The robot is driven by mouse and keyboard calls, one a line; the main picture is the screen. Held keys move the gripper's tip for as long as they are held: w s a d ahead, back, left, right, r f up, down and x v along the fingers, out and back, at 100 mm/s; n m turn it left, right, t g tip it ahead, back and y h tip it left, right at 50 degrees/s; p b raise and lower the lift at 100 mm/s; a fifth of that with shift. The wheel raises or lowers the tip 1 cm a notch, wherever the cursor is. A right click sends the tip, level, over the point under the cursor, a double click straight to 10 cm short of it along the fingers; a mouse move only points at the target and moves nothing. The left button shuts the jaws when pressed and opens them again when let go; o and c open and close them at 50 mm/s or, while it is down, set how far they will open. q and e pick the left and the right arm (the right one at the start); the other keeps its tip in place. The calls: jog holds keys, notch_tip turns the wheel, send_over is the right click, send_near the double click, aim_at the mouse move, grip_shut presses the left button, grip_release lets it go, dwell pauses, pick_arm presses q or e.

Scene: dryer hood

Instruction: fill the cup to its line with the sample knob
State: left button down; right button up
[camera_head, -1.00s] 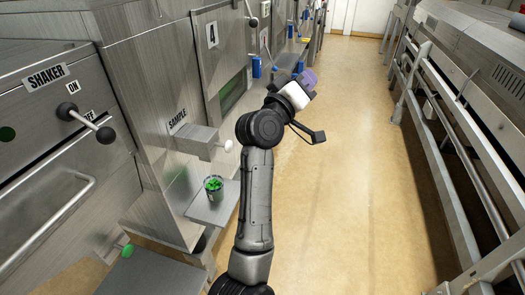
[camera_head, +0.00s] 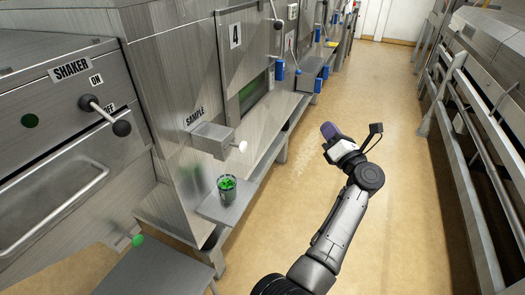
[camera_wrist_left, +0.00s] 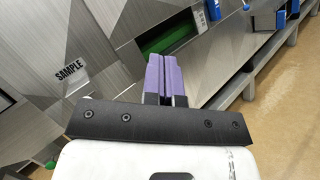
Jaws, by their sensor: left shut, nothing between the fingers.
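A clear cup (camera_head: 227,190) with green pieces in it stands upright on a small metal shelf (camera_head: 214,213) below the sample box (camera_head: 211,140). Its fill line cannot be made out. The white sample knob (camera_head: 242,146) sticks out from the right side of the box. My left gripper (camera_head: 330,131), with purple fingers, is over the aisle, well to the right of the knob and touching nothing. In the left wrist view its fingers (camera_wrist_left: 167,77) are together and empty. My right gripper is out of view.
The shaker panel (camera_head: 70,100) with its black-knobbed lever is at left. A metal surface (camera_head: 155,272) and a green knob (camera_head: 137,241) are below. Blue items (camera_head: 280,70) line the machines farther back. Metal rails (camera_head: 460,120) bound the aisle at right. The aisle floor (camera_head: 400,205) is clear.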

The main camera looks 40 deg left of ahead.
aim_at(245, 149)
pick_arm(q)
jog(key=s+a+f+n+g+h, duration=0.1)
jog(key=s+f+n+g, duration=0.4)
jog(key=s+n+g, duration=0.6)
jog(key=n+g, duration=0.3)
jog(key=n, duration=0.1)
jog(key=shift+a+f+n, duration=0.2)
jog(key=shift+f+n, duration=0.05)
jog(key=shift+n, duration=0.05)
jog(key=shift+a, duration=0.1)
jog(key=s+a, duration=0.1)
jog(key=a, duration=0.3)
jog(key=s+a, duration=0.1)
jog(key=a, duration=0.3)
jog(key=a+b, duration=0.1)
jog(key=a, duration=0.3)
jog(key=shift+s+a, duration=0.1)
jog(key=shift+s, duration=0.3)
jog(key=shift+s+a, duration=0.15)
jog(key=shift+a, duration=0.5)
